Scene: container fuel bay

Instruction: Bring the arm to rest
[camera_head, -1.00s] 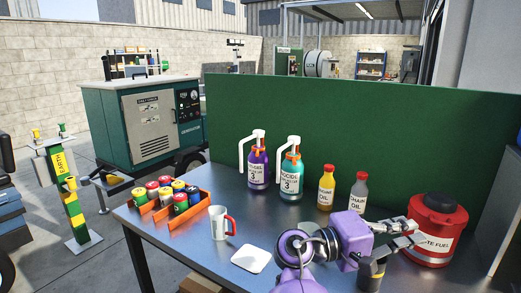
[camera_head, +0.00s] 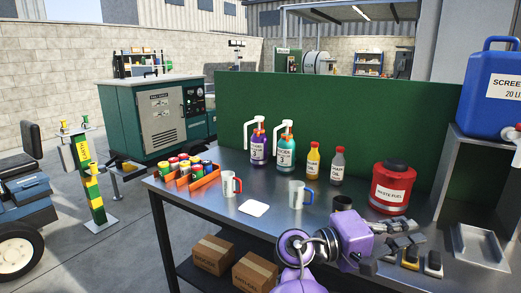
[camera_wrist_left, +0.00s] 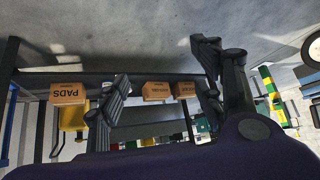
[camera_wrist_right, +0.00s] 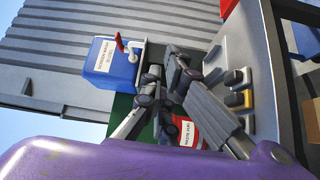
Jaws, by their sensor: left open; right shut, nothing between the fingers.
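My right gripper (camera_head: 402,238) is on its purple arm above the right part of the steel workbench (camera_head: 225,217) in the head view. Its fingers are shut with nothing between them; they also show in the right wrist view (camera_wrist_right: 163,80). A dark cup (camera_head: 343,202) and the red waste fuel can (camera_head: 393,190) stand beyond it, apart from it. My left gripper (camera_wrist_left: 160,72) shows only in the left wrist view. It is open and empty, with the floor and cardboard boxes (camera_wrist_left: 158,91) behind its fingers.
Two mugs, one red-handled (camera_head: 230,185) and one blue-handled (camera_head: 297,196), stand on the bench near a white coaster (camera_head: 255,209). Small black and yellow items (camera_head: 411,260) lie close by the right gripper. A blue screenwash container (camera_head: 492,90) stands on a grey shelf at right.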

